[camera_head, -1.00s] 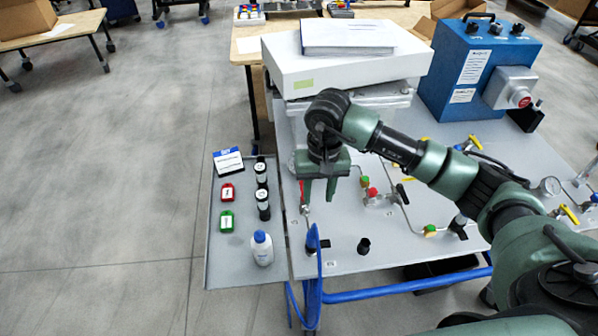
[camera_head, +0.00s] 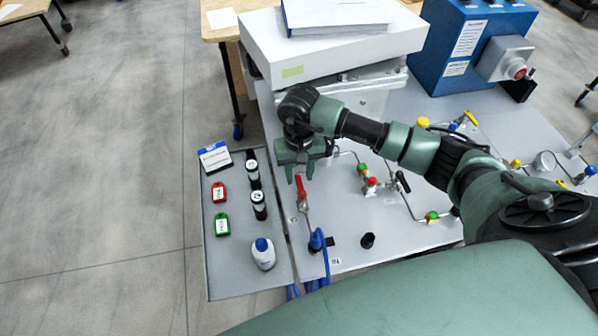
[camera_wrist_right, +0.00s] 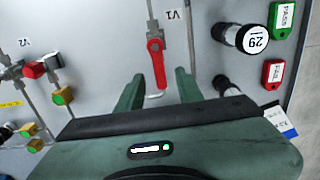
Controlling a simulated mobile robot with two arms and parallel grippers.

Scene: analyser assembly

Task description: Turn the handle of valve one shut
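Valve one has a red lever handle (camera_head: 300,187) on a thin pipe near the left edge of the grey panel (camera_head: 340,262). In the right wrist view the handle (camera_wrist_right: 158,65) lies roughly along its pipe, beside the label V1 (camera_wrist_right: 172,14). My right gripper (camera_head: 302,175) is above the panel, just behind the handle in the head view. Its two fingers are apart in the right wrist view (camera_wrist_right: 158,78), with the handle's free end seen between them. Contact with the handle cannot be told. My left gripper is not in view.
A white box (camera_head: 330,55) stands behind the gripper. Other valves and pipes (camera_head: 372,183) lie to the right. A black peg (camera_head: 367,240) stands in front.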

